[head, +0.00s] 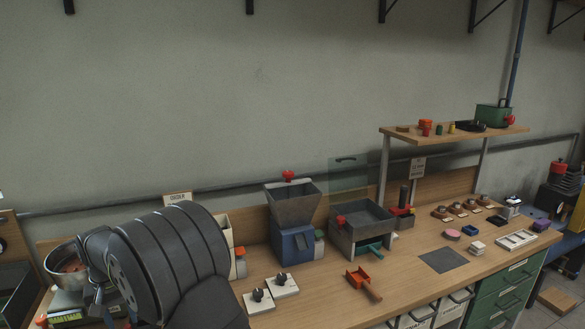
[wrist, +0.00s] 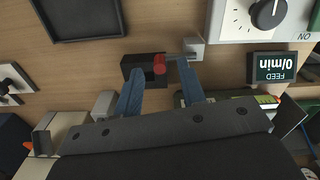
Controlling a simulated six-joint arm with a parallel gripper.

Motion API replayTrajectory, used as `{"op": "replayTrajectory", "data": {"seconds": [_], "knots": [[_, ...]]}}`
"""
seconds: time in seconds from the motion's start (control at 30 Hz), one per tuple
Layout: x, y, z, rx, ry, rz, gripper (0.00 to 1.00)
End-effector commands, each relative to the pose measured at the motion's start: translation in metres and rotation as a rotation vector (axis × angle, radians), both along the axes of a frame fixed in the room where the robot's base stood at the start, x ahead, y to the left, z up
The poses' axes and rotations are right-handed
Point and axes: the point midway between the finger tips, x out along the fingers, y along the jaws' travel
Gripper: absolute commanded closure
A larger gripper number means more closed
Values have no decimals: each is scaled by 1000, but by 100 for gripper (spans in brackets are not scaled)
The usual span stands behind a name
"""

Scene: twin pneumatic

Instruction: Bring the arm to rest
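My gripper (wrist: 160,66) shows in the wrist view with its two blue fingers spread apart and nothing held between them. Past the fingertips is a small black block with a red knob (wrist: 159,63) and a metal rod leading to a light bracket (wrist: 194,48). I cannot tell whether the fingers touch the block. In the head view my dark arm fills the lower left, over the left end of the wooden bench (head: 330,292). The gripper's fingers cannot be made out there.
A metal bowl (head: 62,262) stands left of my arm. A wooden shelf (head: 440,133) rises behind. The wrist view shows a dark tray (wrist: 82,20) and a display (wrist: 274,67).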

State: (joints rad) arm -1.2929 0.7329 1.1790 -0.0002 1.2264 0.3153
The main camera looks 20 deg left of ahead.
Motion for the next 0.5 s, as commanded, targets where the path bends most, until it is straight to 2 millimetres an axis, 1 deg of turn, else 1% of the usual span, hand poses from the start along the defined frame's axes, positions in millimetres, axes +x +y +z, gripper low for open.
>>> {"op": "replayTrajectory", "data": {"seconds": [0.03,0.1,0.5], "knots": [[0,1,11,3,-1,0,63],[0,0,25,2,0,1,63],[0,1,105,1,0,1,63]]}}
